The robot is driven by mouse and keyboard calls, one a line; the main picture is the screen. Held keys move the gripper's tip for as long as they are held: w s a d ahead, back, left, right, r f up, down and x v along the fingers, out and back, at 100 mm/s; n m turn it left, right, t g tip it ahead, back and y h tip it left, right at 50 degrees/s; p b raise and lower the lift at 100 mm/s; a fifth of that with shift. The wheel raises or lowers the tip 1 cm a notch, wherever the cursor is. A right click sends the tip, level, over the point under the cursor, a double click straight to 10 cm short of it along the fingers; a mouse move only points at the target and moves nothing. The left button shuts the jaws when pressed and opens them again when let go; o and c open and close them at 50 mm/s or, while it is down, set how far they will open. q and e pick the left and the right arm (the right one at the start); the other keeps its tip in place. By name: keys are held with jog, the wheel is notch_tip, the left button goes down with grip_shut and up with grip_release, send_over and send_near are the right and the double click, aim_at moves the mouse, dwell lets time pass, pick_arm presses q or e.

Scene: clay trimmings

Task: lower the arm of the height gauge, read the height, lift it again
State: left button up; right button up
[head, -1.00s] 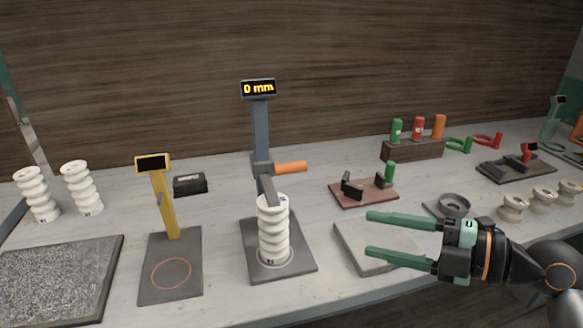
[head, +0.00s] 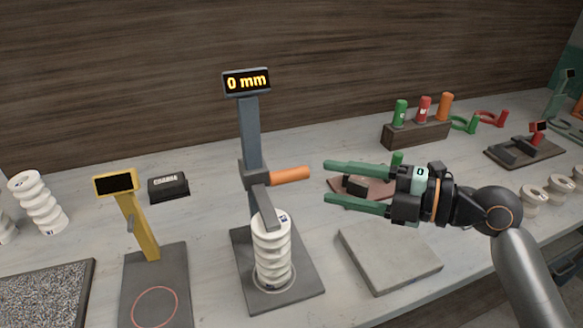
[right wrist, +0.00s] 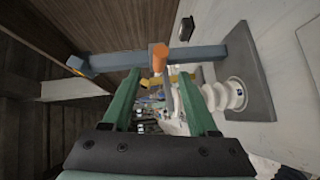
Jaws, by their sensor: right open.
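The height gauge has a grey post (head: 251,135), a dark base (head: 307,276) and a display (head: 246,82) reading "0 mm". Its sliding arm (head: 265,205) carries an orange handle (head: 290,174) that sticks out to the right. A white ribbed insulator (head: 272,252) stands upright on the base under the arm tip; I cannot tell whether they touch. My right gripper (head: 326,182) is open and empty just right of the handle, fingers pointing left. In the right wrist view the orange handle (right wrist: 159,57) shows ahead of the open fingers (right wrist: 158,102). My left gripper is not in view.
A yellow gauge (head: 139,225) with a dark display stands to the left, near a black box (head: 168,186). A grey slab (head: 390,255) lies below my right gripper. A red-brown fixture (head: 345,188) is partly hidden behind it. A wooden rack (head: 416,133) holds coloured cylinders.

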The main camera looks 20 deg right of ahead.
aim_at(300, 176)
jog(key=p+x, duration=0.2)
jog(key=x, duration=0.6)
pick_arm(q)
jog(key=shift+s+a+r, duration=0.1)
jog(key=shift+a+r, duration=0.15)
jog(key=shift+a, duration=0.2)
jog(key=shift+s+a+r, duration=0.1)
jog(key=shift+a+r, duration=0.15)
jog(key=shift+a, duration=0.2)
pick_arm(e)
jog(key=shift+w+a, duration=0.25)
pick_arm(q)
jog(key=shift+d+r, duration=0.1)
pick_arm(e)
jog(key=shift+f, duration=0.1)
grip_shut()
